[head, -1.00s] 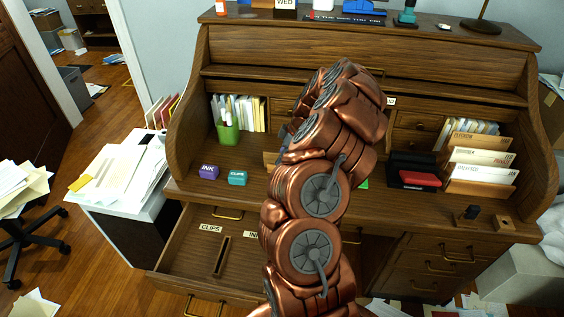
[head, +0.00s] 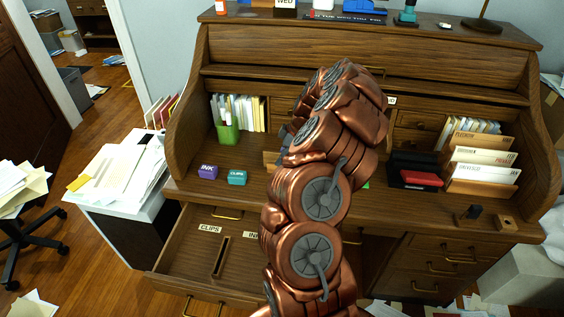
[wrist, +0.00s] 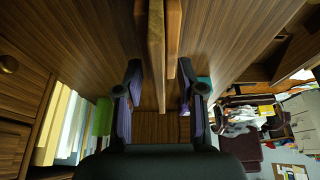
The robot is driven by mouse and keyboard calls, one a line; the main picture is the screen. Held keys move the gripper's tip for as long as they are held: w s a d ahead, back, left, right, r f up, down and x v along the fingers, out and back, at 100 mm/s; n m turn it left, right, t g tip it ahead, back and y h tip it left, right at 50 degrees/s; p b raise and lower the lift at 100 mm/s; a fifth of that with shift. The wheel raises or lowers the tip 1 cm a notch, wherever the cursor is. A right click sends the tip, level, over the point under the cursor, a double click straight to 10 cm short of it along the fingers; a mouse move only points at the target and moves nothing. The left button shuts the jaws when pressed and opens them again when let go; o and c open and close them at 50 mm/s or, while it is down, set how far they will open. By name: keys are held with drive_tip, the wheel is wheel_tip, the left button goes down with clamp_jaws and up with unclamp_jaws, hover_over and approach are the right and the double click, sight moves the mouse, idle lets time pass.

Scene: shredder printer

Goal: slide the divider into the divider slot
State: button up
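A thin wooden board, which looks like the divider (wrist: 156,60), stands edge-on between my fingers in the wrist view. A second wooden edge shows just right of it. My gripper (wrist: 160,85) is open, with a visible gap between each finger and the board. In the head view my copper arm hides most of the gripper; a piece of light wood (head: 270,160) shows beside it on the desk top. The open drawer (head: 185,262) at lower left holds a narrow slotted wooden strip, apparently the divider slot (head: 221,257), between the CLIPS label (head: 209,229) and a partly hidden label.
Black and red pads (head: 420,179) and a letter holder (head: 480,165) are at right.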

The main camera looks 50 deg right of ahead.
idle(0.4)
clamp_jaws()
